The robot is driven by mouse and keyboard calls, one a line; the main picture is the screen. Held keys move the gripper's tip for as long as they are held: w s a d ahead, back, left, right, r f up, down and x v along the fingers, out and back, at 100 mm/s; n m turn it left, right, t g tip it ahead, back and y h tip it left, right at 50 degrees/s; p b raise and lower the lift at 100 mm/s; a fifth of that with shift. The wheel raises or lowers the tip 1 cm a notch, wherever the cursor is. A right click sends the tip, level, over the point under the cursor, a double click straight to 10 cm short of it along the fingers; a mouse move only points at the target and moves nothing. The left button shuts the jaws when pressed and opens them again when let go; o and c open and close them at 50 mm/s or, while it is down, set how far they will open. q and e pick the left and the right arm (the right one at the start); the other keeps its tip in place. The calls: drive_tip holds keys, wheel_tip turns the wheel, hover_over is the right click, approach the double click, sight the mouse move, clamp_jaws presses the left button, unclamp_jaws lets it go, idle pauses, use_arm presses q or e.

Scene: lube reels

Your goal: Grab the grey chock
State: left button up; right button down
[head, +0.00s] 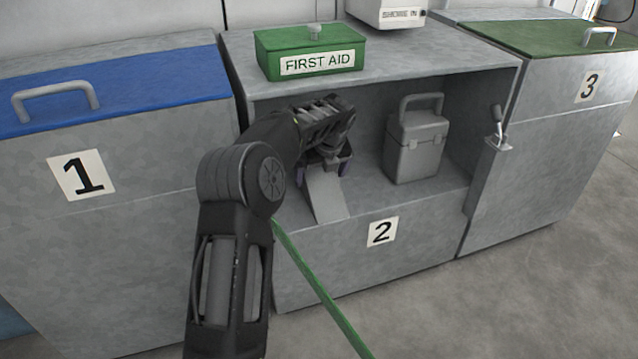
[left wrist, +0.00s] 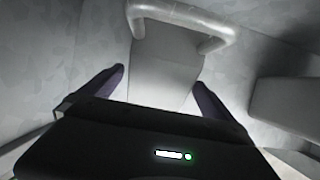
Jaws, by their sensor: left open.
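The grey chock (head: 327,193) stands in the open compartment of the unit marked 2, at its front left. It shows a sloped face in the head view. In the left wrist view the chock (left wrist: 165,70) lies between the two fingers, with a light bar handle across its far end. My left gripper (head: 326,168) points down at the chock's upper part. Its fingers are apart, one on each side of the chock, and a gap shows at both sides in the wrist view. My gripper and arm hide the chock's top in the head view. My right gripper is not in view.
A grey box with a handle (head: 417,145) stands right of the chock in the same compartment. The compartment's top (head: 440,52) is above, bearing a green first aid box (head: 310,48). A small lever (head: 498,130) is at the right edge.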

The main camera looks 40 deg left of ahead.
sight(319, 181)
use_arm(q)
drive_tip(key=b+x, duration=0.1)
drive_tip(key=x, duration=0.3)
drive_tip(key=shift+f, duration=0.2)
idle(0.3)
drive_tip(key=c, duration=2)
drive_tip(key=shift+r, duration=0.15)
